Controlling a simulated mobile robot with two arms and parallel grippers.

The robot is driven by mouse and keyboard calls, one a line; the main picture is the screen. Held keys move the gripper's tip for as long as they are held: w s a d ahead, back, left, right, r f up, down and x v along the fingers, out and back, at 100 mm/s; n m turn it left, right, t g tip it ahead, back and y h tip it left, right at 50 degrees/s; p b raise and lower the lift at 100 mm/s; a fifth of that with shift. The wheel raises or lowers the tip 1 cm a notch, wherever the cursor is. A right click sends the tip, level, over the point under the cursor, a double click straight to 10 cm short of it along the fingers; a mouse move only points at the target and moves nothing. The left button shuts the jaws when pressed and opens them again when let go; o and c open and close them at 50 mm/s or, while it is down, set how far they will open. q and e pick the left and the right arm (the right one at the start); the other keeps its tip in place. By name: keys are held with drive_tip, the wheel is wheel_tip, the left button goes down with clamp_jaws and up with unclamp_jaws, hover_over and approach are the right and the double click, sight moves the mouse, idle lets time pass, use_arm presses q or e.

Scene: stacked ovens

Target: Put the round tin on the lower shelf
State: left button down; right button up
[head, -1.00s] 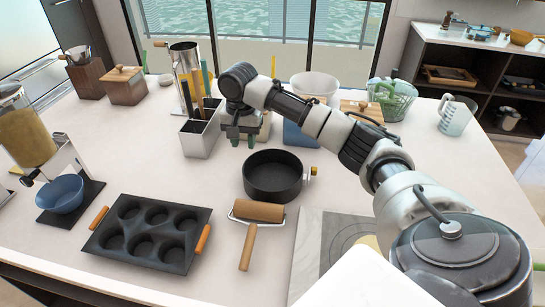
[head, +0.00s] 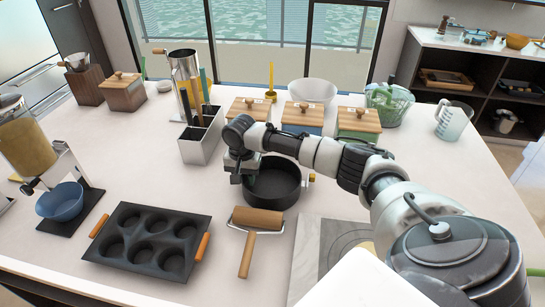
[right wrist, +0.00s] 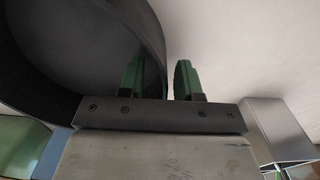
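The round tin (head: 274,188) is a dark, deep, round pan with a small gold clasp at its right side. It stands on the counter in the head view. My right gripper (head: 246,184) is at the tin's left rim. In the right wrist view its two green fingers (right wrist: 160,80) are apart, with the wall of the tin (right wrist: 95,45) reaching between them; I cannot see contact on both sides. My left gripper is not in view. A dark shelf unit (head: 478,66) stands at the back right; I cannot tell whether it holds the lower shelf meant.
A muffin tray (head: 147,238) and a rolling tool (head: 257,218) lie in front of the tin. A metal utensil holder (head: 203,143) stands behind left. Wooden-lidded canisters (head: 303,115) stand behind. A patterned board (head: 335,250) lies front right. The counter's right side is fairly clear.

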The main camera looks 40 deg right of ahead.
drive_tip(key=shift+c, duration=0.2)
clamp_jaws()
drive_tip(key=shift+w+r, duration=0.1)
drive_tip(key=shift+r, duration=0.1)
drive_tip(key=shift+r, duration=0.3)
drive_tip(key=r, duration=0.1)
drive_tip(key=r+b, duration=0.1)
drive_tip(key=r, duration=0.1)
drive_tip(key=shift+s+a+r, duration=0.1)
drive_tip(key=shift+s+r, duration=0.15)
drive_tip(key=shift+s, duration=0.1)
drive_tip(key=s+a+r, duration=0.4)
drive_tip(key=s+r, duration=0.2)
drive_tip(key=s, duration=0.4)
drive_tip(key=shift+s+r+b, duration=0.15)
drive_tip(key=shift+r+b, duration=0.15)
drive_tip(key=shift+b, duration=0.15)
drive_tip(key=shift+f, duration=0.1)
